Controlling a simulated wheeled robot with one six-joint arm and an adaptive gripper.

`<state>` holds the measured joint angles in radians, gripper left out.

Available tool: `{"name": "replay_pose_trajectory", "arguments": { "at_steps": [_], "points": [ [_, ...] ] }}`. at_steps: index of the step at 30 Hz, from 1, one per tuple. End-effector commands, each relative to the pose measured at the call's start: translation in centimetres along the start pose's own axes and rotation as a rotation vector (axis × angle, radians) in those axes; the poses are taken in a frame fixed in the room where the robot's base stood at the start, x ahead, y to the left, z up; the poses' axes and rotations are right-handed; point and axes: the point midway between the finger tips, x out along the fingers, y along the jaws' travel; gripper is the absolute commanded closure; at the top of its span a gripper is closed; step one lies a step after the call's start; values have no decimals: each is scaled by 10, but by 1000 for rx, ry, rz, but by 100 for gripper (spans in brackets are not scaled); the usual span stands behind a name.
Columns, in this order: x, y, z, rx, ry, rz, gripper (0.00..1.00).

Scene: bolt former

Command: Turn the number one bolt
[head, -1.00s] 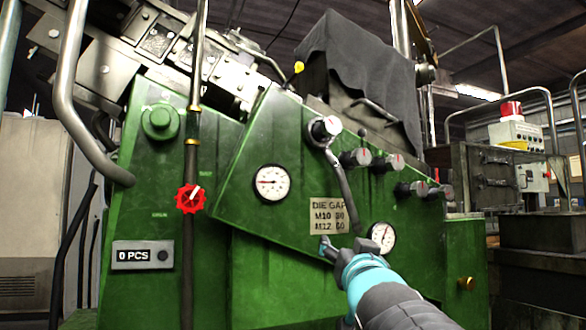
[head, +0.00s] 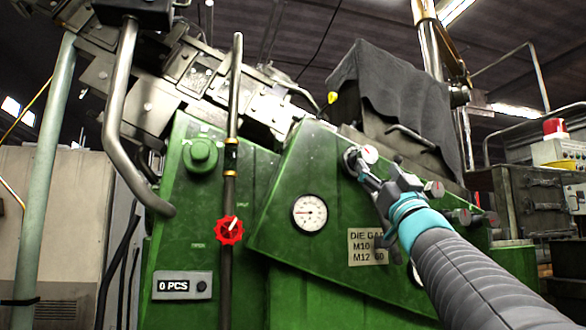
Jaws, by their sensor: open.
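The first knob (head: 370,153), with a white face, is at the upper left of a row on the green slanted panel (head: 290,240). No number is readable on it, so I cannot tell for certain which is number one. A grey wrench hangs from it; its ring end (head: 350,160) shows beside the knob, and its handle is mostly hidden behind my gripper. My gripper (head: 368,180) is open, its fingertips at the upper part of the handle just below the knob. I cannot tell whether they touch it.
More knobs (head: 433,189) run down to the right, partly behind my arm. A gauge (head: 310,213), a die gap plate (head: 368,247) and a red valve wheel (head: 229,230) are on the machine's front. A pipe (head: 130,120) stands at left.

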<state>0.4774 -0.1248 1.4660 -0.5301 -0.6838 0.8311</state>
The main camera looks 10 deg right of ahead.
Motion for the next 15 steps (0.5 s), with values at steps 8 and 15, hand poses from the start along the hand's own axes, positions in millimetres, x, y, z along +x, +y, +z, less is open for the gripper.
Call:
{"name": "replay_pose_trajectory", "arguments": {
  "at_steps": [8, 15],
  "points": [
    [47, 0, 0, 1, -1, 0, 29],
    [63, 0, 1, 1, -1, 1, 29]
  ]
}}
